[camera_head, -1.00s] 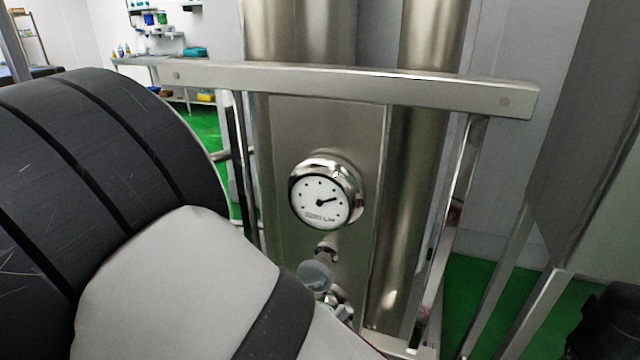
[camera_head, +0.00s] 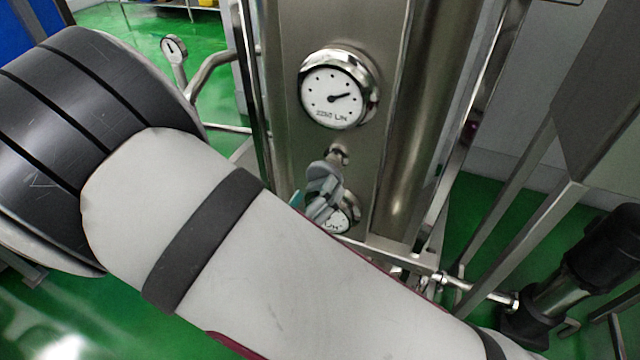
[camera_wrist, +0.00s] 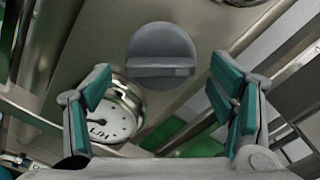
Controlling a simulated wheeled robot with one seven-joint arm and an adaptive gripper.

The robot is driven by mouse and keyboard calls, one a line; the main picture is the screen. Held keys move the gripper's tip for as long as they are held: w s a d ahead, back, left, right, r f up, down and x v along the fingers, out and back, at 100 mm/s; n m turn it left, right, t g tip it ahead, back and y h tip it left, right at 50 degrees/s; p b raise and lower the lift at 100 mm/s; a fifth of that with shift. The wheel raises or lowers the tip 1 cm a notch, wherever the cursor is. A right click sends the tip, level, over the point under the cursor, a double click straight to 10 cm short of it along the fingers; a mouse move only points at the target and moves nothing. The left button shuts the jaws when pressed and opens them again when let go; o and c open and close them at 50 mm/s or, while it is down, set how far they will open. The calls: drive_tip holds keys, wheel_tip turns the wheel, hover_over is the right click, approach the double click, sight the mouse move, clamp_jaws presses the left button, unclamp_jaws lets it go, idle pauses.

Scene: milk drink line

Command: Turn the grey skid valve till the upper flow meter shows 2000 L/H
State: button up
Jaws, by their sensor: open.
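The grey skid valve (camera_head: 324,174) is a round knob on the steel panel, below the upper flow meter. In the wrist view the valve (camera_wrist: 162,52) shows a raised bar lying about level across its face. My gripper (camera_wrist: 160,82) is open, its teal-padded fingers to the left and right of the valve, with a gap on both sides. The upper flow meter (camera_head: 333,96) has a white dial; its needle points right and slightly up, and its scale numbers are too small to read. In the head view my arm and gripper partly cover the area just below the valve.
A lower meter (camera_head: 343,219) sits below the valve, partly hidden by my gripper; it also shows in the wrist view (camera_wrist: 109,116). A small gauge on a pipe (camera_head: 174,49) stands at left. A dark pump (camera_head: 590,265) is at right. Steel frame posts flank the panel.

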sight(318, 188)
drive_tip(key=shift+x, duration=1.6)
drive_tip(key=c, duration=1)
drive_tip(key=shift+m+b, duration=0.35)
drive_tip(key=shift+m, duration=1.25)
drive_tip(key=o, duration=1)
